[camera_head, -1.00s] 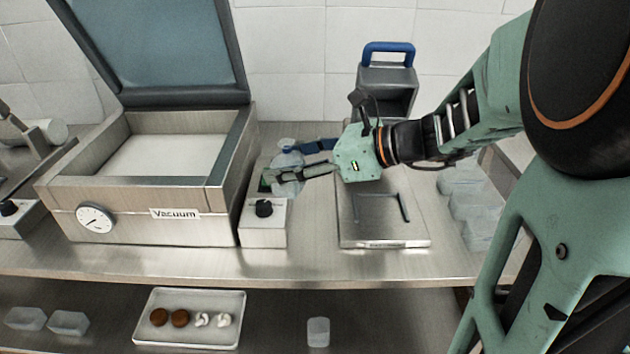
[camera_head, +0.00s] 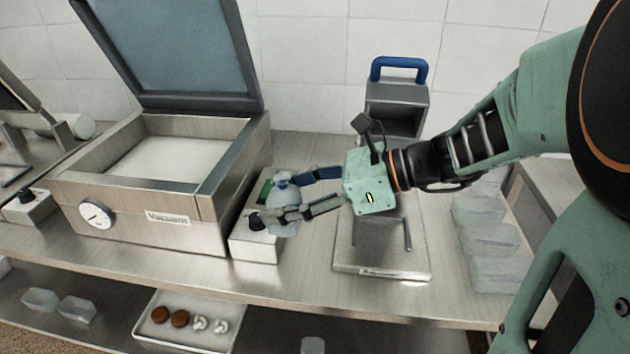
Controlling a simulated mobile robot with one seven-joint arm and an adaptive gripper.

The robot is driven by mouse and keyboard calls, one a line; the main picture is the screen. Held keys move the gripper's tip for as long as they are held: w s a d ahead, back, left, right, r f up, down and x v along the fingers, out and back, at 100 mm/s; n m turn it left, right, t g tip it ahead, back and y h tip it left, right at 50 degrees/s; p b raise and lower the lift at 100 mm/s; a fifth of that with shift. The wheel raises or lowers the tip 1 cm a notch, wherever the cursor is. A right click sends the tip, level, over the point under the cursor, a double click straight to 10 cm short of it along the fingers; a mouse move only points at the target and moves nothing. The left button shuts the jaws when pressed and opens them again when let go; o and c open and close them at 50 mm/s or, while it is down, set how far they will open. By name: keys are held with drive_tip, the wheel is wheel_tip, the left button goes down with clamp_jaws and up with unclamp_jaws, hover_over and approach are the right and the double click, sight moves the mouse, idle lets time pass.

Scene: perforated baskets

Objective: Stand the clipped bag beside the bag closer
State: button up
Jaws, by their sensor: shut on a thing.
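The clipped bag (camera_head: 282,206) is a small translucent, pale bluish bag with a blue patch, seemingly its clip, at the top. My gripper (camera_head: 284,197) reaches in from the right and is shut on the bag, its fingers at either side of it. The bag is roughly upright at the right edge of a low box with a black knob and green patch (camera_head: 255,240). I cannot tell whether its bottom touches the counter. A grey upright device with a blue handle (camera_head: 397,92) stands behind my gripper. Which device is the bag closer is unclear.
A vacuum sealer (camera_head: 160,210) with a raised lid stands left of the bag. A flat metal platform (camera_head: 380,264) lies below my gripper. Clear containers (camera_head: 487,240) stand at the right. A tray (camera_head: 190,338) with small foods is on the lower shelf. Counter front is clear.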

drive_tip(key=w+d+f, duration=0.2)
drive_tip(key=w+f, duration=0.1)
drive_tip(key=w, duration=0.1)
drive_tip(key=w+d+f+b, duration=0.1)
drive_tip(key=w+f, duration=0.2)
drive_tip(key=w, duration=0.1)
drive_tip(key=w+d+f, duration=0.2)
drive_tip(key=w+f, duration=0.2)
drive_tip(key=shift+w+d+b, duration=0.3)
drive_tip(key=shift+w+b, duration=0.05)
drive_tip(key=shift+b, duration=0.05)
drive_tip(key=shift+f, duration=1.45)
drive_tip(key=shift+f+b, duration=0.2)
drive_tip(key=shift+b, duration=0.1)
drive_tip(key=o, duration=1.4)
drive_tip(key=shift+c, duration=0.2)
